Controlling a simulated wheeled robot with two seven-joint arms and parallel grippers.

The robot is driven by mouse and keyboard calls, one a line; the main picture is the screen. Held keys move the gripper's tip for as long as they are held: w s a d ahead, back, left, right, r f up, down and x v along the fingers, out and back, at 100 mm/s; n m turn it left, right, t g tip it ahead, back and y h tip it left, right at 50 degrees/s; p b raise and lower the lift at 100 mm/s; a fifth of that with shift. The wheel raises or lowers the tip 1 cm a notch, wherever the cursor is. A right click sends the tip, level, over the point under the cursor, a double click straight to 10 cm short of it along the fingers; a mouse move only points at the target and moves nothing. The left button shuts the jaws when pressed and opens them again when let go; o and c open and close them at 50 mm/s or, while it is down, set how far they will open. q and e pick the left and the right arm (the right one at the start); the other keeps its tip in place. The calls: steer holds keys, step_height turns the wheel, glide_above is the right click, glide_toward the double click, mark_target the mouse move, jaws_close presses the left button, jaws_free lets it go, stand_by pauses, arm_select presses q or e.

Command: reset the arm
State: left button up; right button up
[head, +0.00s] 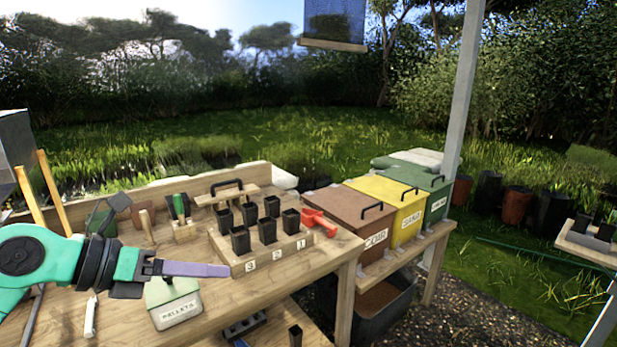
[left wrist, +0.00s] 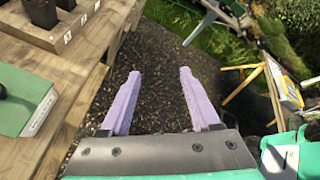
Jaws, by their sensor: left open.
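My left arm comes in from the left in the head view. Its gripper (head: 200,269) is held over the front left of the wooden bench (head: 255,310), level, with its fingers pointing right. In the left wrist view the two lilac fingers of the left gripper (left wrist: 155,100) stand apart with nothing between them, above dark gravel (left wrist: 150,60) beside the bench edge. My right gripper is in neither view.
A wooden tube block (head: 262,262) numbered 1 to 3 holds several black pots, near the fingers. A lidded green pellets box (head: 174,303) stands below the gripper. Brown (head: 345,212), yellow (head: 393,204) and green (head: 432,190) bins stand right.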

arm_select(q)
steer(key=w+d+r+n+t+h, duration=0.3)
steer(key=r+n+t+h, duration=0.35)
steer(key=n+t, duration=0.2)
steer(key=w+a+f+n+t+y, duration=0.25)
steer(key=a+n+y, duration=0.25)
steer(key=n+y, duration=0.25)
steer(key=w+a+f+n+t+y, duration=0.1)
steer(key=a+f+n+t+y, duration=0.25)
steer(key=n+y, duration=0.4)
steer(key=s+a+f+n+g+y, duration=0.2)
steer(key=a+f+n+g+y, duration=0.3)
steer(key=f+n, duration=0.75)
steer(key=s+d+f+n+g+h, duration=0.1)
steer(key=s+d+f+g+h, duration=0.1)
steer(key=s+f+g, duration=0.6)
steer(key=s+d+f+n+g+h, duration=0.1)
steer(key=s+d+f+g+h, duration=0.3)
steer(key=s+f, duration=0.75)
step_height(320, 180, down, 24)
steer(key=s+a+g+y, duration=0.1)
steer(key=g+y, duration=0.1)
steer(key=s+a+f+g, duration=0.1)
steer(key=s+a+f, duration=0.2)
steer(key=s+f, duration=1.2)
steer(key=shift+s+a+f, duration=0.15)
steer(key=shift+s+f, duration=0.25)
steer(key=shift+s, duration=0.75)
